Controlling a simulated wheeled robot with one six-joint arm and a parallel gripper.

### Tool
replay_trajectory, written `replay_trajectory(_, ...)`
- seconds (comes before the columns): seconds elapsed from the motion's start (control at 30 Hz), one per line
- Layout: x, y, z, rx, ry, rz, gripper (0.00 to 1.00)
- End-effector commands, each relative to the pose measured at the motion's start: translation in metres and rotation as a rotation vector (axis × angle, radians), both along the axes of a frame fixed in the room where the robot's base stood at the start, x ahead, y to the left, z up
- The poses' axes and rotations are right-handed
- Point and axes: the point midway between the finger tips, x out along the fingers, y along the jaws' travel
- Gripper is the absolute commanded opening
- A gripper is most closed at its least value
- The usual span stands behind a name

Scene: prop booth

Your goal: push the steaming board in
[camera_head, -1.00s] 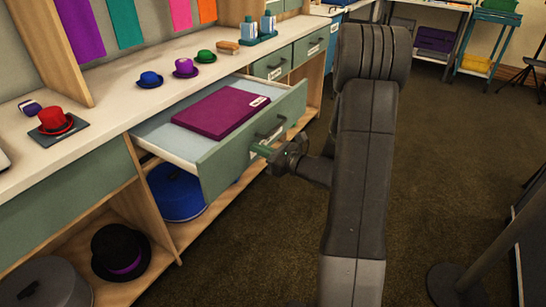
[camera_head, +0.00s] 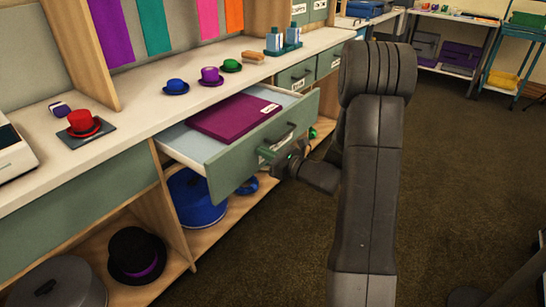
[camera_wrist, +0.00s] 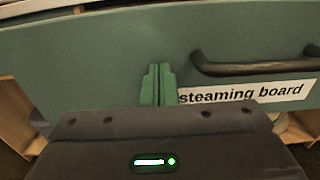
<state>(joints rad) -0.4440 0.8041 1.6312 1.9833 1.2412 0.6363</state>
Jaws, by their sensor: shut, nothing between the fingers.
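The drawer labelled "steaming board" has a green front (camera_head: 228,168) and stands partly open under the counter. A flat purple board (camera_head: 232,115) with a white label lies inside, its back edge close to the counter. In the wrist view the drawer front (camera_wrist: 90,60) fills the upper part, with the printed label (camera_wrist: 240,93) and dark handle (camera_wrist: 255,67) right of my fingers. My gripper (camera_head: 265,152) is shut and empty, its green fingertips at the outside of the front, below the handle. In the wrist view the fingertips (camera_wrist: 157,72) appear to touch the front, left of the handle.
Small hats, including a red one (camera_head: 83,123) and a blue one (camera_head: 176,87), stand on the counter (camera_head: 130,110). A blue round box (camera_head: 195,200) and a black hat (camera_head: 136,255) sit on the lower shelf. The carpet to the right is open.

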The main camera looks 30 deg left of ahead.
Motion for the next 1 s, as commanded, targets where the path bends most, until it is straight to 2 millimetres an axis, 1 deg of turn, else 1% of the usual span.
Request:
replay_trajectory(0.03,-0.001,0.012,0.0,0.001,0.0,0.005,0.0)
replay_trajectory(0.17,0.002,0.046,-0.001,0.001,-0.001,0.005,0.0)
replay_trajectory(0.4,0.007,0.112,-0.001,0.002,0.0,0.004,0.0)
replay_trajectory(0.6,0.011,0.16,-0.001,0.001,0.0,0.002,0.0)
replay_trajectory(0.8,0.014,0.196,0.0,0.001,0.0,0.001,0.0)
replay_trajectory(1.0,0.016,0.216,0.0,0.001,0.0,0.001,0.0)
